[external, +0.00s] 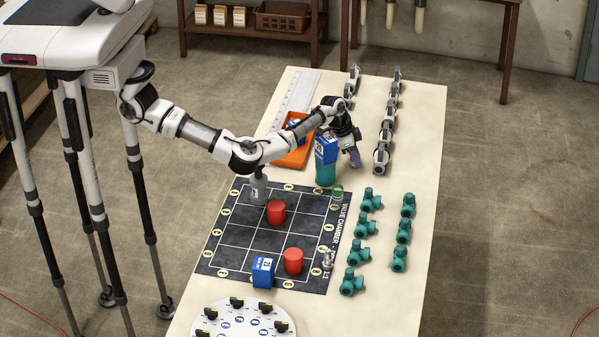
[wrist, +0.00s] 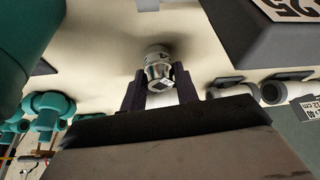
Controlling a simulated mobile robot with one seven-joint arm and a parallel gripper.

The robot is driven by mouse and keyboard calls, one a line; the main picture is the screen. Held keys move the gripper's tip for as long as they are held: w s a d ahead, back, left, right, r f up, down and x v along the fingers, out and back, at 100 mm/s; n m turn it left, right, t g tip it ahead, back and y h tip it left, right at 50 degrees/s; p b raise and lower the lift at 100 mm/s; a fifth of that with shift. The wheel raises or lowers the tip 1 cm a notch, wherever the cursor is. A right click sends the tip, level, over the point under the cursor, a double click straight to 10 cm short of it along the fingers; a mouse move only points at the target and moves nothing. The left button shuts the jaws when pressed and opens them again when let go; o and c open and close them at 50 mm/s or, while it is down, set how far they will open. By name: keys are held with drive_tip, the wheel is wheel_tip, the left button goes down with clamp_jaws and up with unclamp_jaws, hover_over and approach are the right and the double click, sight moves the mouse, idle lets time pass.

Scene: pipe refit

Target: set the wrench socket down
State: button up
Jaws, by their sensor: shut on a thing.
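The wrench socket (wrist: 158,68) is a short silvery metal cylinder with a dark square hole in its visible end and a pale marked band. In the wrist view it sits between the dark fingers of my gripper (wrist: 160,92), which is shut on it. In the external view my gripper (external: 353,156) is low over the table, just right of a teal cylinder topped by a blue block. The socket cannot be made out there. Pale table surface shows beyond the socket in the wrist view; whether it touches the table I cannot tell.
The teal cylinder (external: 325,174) stands close left of my gripper, with an orange tray (external: 291,160) behind it. Grey fittings (external: 381,157) line the right. Teal valves (external: 361,225) stand in front. The dark grid mat (external: 238,237) holds red cylinders (external: 293,261) and a blue box (external: 263,274).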

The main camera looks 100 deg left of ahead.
drive_tip(key=o, duration=1)
drive_tip(key=b+v, duration=0.3)
drive_tip(key=v, duration=0.9)
drive_tip(key=shift+r, duration=0.15)
drive_tip(key=shift+w, duration=0.1)
